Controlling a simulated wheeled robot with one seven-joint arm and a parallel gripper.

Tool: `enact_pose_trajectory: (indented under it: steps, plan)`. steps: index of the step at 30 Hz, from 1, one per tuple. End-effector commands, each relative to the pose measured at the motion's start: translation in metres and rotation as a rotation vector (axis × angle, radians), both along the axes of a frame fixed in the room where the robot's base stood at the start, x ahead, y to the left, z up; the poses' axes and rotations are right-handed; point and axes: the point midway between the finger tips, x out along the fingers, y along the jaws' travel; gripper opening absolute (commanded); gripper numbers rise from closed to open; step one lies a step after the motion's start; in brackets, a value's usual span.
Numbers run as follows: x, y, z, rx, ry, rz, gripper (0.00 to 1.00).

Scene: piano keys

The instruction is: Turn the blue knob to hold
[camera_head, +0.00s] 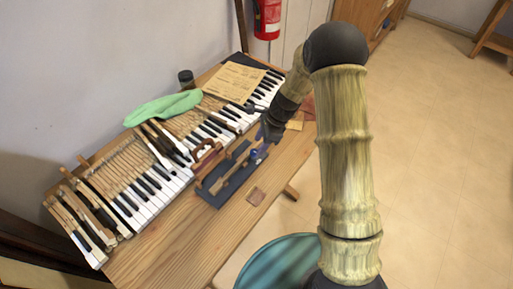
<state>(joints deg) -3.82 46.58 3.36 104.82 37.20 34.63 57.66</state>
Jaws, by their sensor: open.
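A dark blue flat board (207,194) lies on the wooden bench, in front of the piano keys. A wooden piece (228,179) lies lengthwise on it. The small blue knob (256,154) sits at the board's right end; its turn position is too small to make out. My gripper (266,136) is dark and points down just above and behind the knob, very close to it. Its fingers are open and hold nothing that I can see. Whether they touch the knob cannot be told.
Piano keys (150,203) run along the bench (195,245). A green cloth (163,108), a paper sheet (234,82), a dark jar (186,79) and a brown curved-handled tool (207,150) lie around. The front left bench is clear.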

Motion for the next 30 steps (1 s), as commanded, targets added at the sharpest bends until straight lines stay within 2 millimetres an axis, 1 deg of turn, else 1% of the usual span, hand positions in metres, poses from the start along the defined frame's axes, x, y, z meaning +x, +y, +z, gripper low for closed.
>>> enact_pose_trajectory:
  steps: [1, 3, 7, 11, 17, 18, 20, 24, 25, 30]
  plan:
    - [-0.001, 0.004, -0.009, 0.0, 0.003, 0.001, 0.47]
    - [-0.002, 0.008, -0.019, 0.0, 0.002, 0.002, 0.47]
    - [-0.002, 0.013, -0.032, 0.0, 0.002, 0.001, 0.47]
    - [-0.002, 0.015, -0.037, 0.0, 0.0, 0.001, 0.47]
    - [-0.002, 0.015, -0.037, -0.001, 0.0, 0.001, 0.47]
    - [-0.002, 0.015, -0.037, -0.001, 0.0, 0.001, 0.45]
    - [-0.002, 0.015, -0.037, -0.001, -0.001, 0.001, 0.33]
    - [-0.002, 0.015, -0.037, -0.001, -0.001, 0.001, 0.06]
    - [-0.002, 0.015, -0.037, -0.001, -0.001, 0.001, 0.03]
    - [-0.002, 0.015, -0.037, -0.001, -0.001, 0.004, 0.03]
